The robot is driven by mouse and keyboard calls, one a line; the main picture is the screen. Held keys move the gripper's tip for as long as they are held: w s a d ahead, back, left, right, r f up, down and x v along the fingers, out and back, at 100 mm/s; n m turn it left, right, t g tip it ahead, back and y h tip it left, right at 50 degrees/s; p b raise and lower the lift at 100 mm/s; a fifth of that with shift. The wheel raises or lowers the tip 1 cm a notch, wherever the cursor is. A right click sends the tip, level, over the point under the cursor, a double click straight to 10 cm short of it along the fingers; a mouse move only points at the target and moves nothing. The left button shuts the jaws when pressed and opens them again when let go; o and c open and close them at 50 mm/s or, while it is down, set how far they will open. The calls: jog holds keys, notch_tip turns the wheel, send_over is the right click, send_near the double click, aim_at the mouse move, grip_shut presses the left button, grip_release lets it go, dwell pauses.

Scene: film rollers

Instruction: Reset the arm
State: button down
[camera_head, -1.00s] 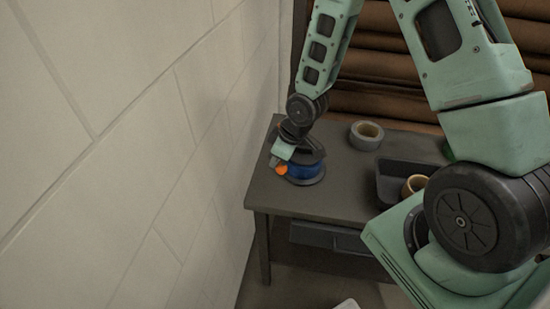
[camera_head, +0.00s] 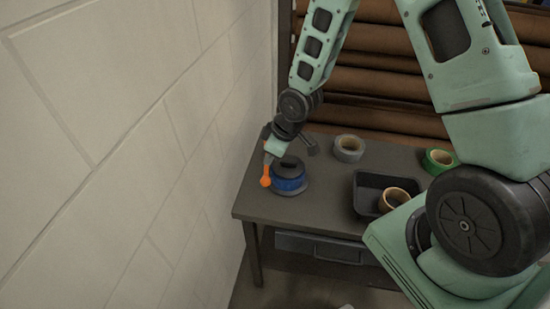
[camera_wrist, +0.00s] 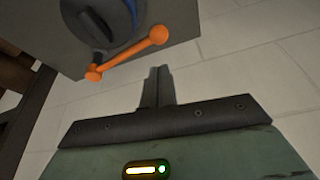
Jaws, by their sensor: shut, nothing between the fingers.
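My arm reaches in from the upper right in the head view, bending down to my gripper (camera_head: 268,160) at the left side of the table. In the wrist view my gripper (camera_wrist: 158,75) is shut, its two dark fingers together with nothing between them. The fingers point toward the pale wall. A dark and blue round device (camera_head: 289,176) with an orange crank handle (camera_head: 265,181) stands on the table beside my gripper. In the wrist view the orange handle (camera_wrist: 130,54) lies just beyond the fingertips, apart from them.
The pale block wall (camera_head: 120,150) is close on the left. The dark table (camera_head: 320,210) holds a grey tape roll (camera_head: 348,148), a green roll (camera_head: 437,161) and a black tray (camera_head: 365,190) with a tan roll (camera_head: 394,198). Brown rolls (camera_head: 375,70) are stacked behind.

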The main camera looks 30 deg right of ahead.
jog(key=shift+r, duration=0.55)
jog(key=s+a+r+g+h+b, duration=0.1)
jog(key=s+a+r+b, duration=0.2)
jog(key=s+a+r, duration=0.55)
jog(key=s+r+g+b, duration=0.1)
jog(key=s+r, duration=0.2)
jog(key=s, duration=0.5)
jog(key=s+a+r+g+h+b, duration=0.1)
jog(key=s+r, duration=0.2)
jog(key=s, duration=0.5)
jog(key=shift+s+a+m, duration=0.15)
jog(key=shift+s+m, duration=0.15)
jog(key=shift+m, duration=0.1)
